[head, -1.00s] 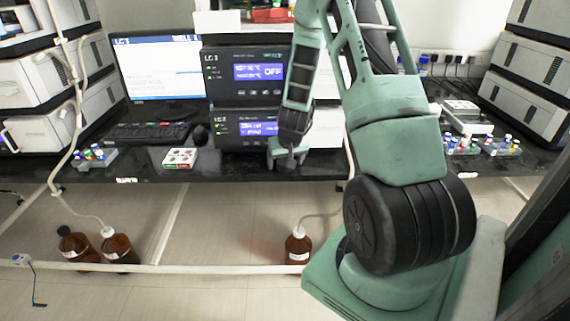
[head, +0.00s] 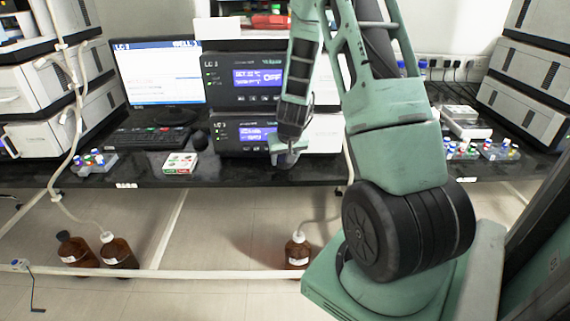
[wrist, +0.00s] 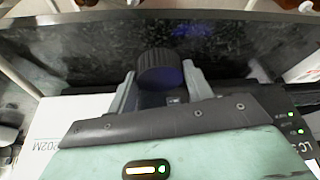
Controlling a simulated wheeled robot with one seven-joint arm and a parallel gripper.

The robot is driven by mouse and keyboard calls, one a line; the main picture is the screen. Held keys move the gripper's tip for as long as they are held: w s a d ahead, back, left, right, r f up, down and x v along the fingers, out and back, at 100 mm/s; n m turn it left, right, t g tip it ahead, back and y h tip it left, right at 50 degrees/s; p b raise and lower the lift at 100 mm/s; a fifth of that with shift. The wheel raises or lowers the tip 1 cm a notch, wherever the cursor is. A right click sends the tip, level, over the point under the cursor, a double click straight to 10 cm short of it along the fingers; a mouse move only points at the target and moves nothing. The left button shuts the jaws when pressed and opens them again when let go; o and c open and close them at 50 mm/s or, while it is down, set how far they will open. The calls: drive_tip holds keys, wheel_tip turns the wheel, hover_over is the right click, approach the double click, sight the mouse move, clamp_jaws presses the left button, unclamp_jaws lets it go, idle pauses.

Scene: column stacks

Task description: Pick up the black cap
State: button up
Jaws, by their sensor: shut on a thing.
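The black cap (wrist: 158,68) is a round, ribbed dark cap in the wrist view. It sits between the two fingers of my gripper (wrist: 158,85), which are shut on it. In the head view my gripper (head: 285,157) is at the front of the black bench, before the LC modules. Dark bench surface shows behind the cap in the wrist view, and I cannot tell if the cap touches anything below.
Stacked LC modules (head: 243,80) with lit displays stand close behind my gripper. Vial racks (head: 480,150) stand on the right. Brown bottles (head: 118,254) are on the floor below.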

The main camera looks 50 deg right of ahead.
wheel_tip(320, 180, up, 25)
drive_tip(key=p, duration=0.4)
drive_tip(key=shift+f, duration=0.15)
